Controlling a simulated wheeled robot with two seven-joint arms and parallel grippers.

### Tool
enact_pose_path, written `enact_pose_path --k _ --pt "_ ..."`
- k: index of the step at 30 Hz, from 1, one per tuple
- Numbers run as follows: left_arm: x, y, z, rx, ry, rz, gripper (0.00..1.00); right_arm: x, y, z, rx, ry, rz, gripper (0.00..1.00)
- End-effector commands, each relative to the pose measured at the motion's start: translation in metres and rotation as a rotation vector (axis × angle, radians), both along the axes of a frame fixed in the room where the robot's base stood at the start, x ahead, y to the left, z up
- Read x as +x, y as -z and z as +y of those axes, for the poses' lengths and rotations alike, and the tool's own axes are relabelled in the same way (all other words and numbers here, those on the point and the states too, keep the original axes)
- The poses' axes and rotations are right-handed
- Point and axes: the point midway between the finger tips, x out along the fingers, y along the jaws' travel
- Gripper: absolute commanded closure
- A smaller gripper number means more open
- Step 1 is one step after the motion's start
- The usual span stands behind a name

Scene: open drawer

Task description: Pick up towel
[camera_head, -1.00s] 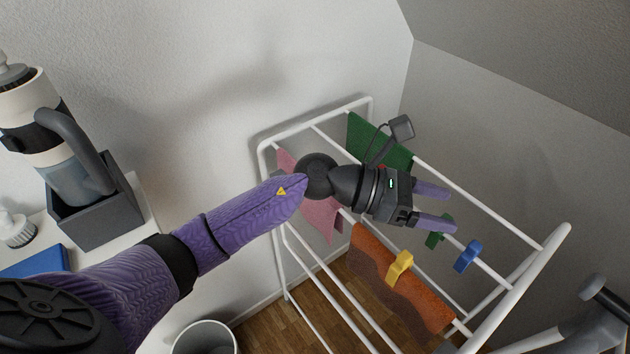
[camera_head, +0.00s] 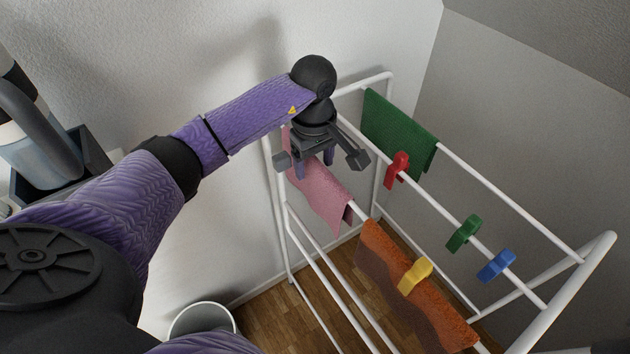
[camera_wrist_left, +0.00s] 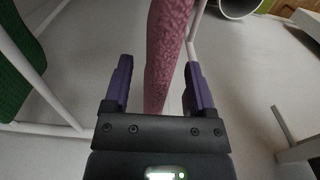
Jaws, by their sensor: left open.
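Three towels hang on a white drying rack: a pink towel (camera_head: 322,197), a green towel (camera_head: 398,130) and an orange-brown towel (camera_head: 412,290). My left gripper (camera_head: 314,170) points down at the upper part of the pink towel, with its purple fingers open. In the left wrist view, the pink towel (camera_wrist_left: 166,50) is seen edge-on and runs between the two fingers (camera_wrist_left: 160,88), which stand apart from it on both sides. The green towel (camera_wrist_left: 10,75) is at the left edge of that view. My right gripper is not seen.
The white drying rack (camera_head: 505,210) carries a red clip (camera_head: 397,168), a green clip (camera_head: 464,234), a blue clip (camera_head: 496,265) and a yellow clip (camera_head: 415,274). A white bin (camera_head: 203,318) stands on the floor. A wall is close behind.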

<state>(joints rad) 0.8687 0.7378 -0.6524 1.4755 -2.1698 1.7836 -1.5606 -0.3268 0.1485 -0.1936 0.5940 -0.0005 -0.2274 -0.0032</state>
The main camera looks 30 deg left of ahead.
Motion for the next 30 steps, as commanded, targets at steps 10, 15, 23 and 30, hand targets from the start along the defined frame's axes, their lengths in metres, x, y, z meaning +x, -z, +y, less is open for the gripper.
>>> enact_pose_path --k 10,15,23,30 --pt "0.0 -0.001 0.0 0.0 0.0 -0.001 0.66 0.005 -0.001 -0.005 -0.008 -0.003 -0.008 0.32" --pt "0.0 -0.001 0.0 -0.002 0.0 -0.001 1.0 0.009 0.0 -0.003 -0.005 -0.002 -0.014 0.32" --pt "0.0 -0.001 0.0 -0.002 0.0 -0.001 1.0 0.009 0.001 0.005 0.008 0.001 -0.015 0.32" --pt "0.0 -0.001 0.0 -0.002 0.0 -0.001 1.0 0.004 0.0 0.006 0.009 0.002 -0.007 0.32"
